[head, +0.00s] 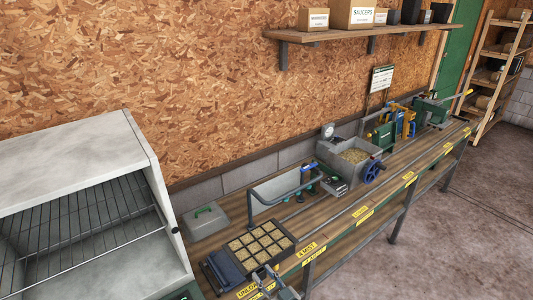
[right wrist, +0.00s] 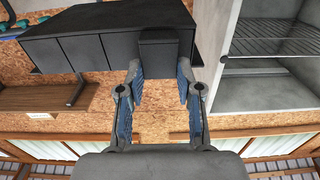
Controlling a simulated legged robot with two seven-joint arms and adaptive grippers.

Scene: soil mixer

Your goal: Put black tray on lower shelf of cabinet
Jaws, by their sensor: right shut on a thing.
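The black tray (head: 290,253), its cells filled with brown soil mix, is over the front left part of the bench in the head view. My right gripper (head: 267,283) is at its near side. In the right wrist view the dark tray (right wrist: 85,48) spans the top, and its tab (right wrist: 158,52) lies between the fingers of my right gripper (right wrist: 160,85), which is shut on it. I cannot tell whether the tray touches the bench. The grey cabinet (head: 150,150) stands open at left with wire shelves (head: 85,228); it also shows in the right wrist view (right wrist: 235,60). My left gripper is out of view.
A wall shelf (head: 350,34) carries boxes. The floor (head: 450,250) at right is clear.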

